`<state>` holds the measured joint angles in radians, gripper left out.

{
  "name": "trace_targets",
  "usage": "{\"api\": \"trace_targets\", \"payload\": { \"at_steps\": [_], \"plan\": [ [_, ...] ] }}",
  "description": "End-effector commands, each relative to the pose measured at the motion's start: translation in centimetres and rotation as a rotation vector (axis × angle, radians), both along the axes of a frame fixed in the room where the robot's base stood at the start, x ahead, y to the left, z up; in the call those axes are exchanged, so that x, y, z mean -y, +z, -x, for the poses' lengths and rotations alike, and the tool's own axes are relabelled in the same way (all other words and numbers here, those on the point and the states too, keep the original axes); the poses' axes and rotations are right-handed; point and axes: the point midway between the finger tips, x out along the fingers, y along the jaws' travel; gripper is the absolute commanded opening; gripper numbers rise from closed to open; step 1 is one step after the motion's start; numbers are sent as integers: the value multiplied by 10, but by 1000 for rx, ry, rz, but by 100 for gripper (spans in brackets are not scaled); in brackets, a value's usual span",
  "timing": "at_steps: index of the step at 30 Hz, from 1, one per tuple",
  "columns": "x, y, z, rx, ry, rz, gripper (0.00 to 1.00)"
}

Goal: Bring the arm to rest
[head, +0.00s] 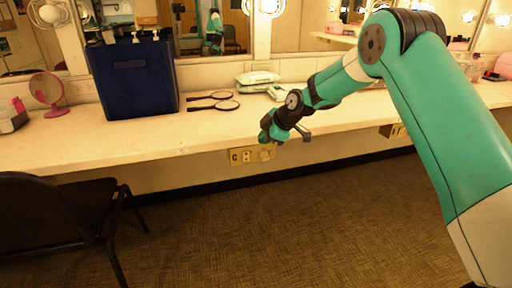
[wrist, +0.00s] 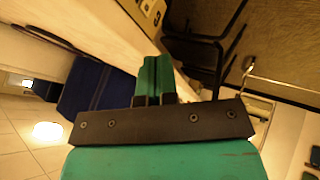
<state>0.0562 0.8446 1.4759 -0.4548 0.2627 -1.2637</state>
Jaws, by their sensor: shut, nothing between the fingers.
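My arm reaches in from the right in the head view, over the front edge of the counter (head: 60,142). My gripper (head: 268,133) hangs at the counter's front edge, pointing left and down. In the wrist view my gripper (wrist: 153,62) shows its two green fingers together, with nothing between them. The gripper appears apart from any object.
A dark blue bin (head: 134,84) stands on the counter. Black hand mirrors (head: 214,105) and pale packs (head: 258,78) lie right of it. A black chair (head: 50,215) is front left. The middle floor is clear.

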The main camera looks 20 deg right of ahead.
Motion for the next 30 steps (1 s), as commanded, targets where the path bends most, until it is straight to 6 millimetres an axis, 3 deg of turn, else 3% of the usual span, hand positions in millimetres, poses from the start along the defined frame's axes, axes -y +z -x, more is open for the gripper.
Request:
{"api": "trace_targets", "payload": {
  "at_steps": [6,19,22,26,29,30],
  "plan": [
    [4,12,4,-2,1,-1,0],
    [2,12,5,-3,3,-1,0],
    [-5,23,13,-23,-7,-14,0],
    [-30,58,56,-119,-64,-63,0],
    [-54,91,116,-245,-146,-111,0],
    [-62,103,144,-301,-184,-127,0]
  ]
}}
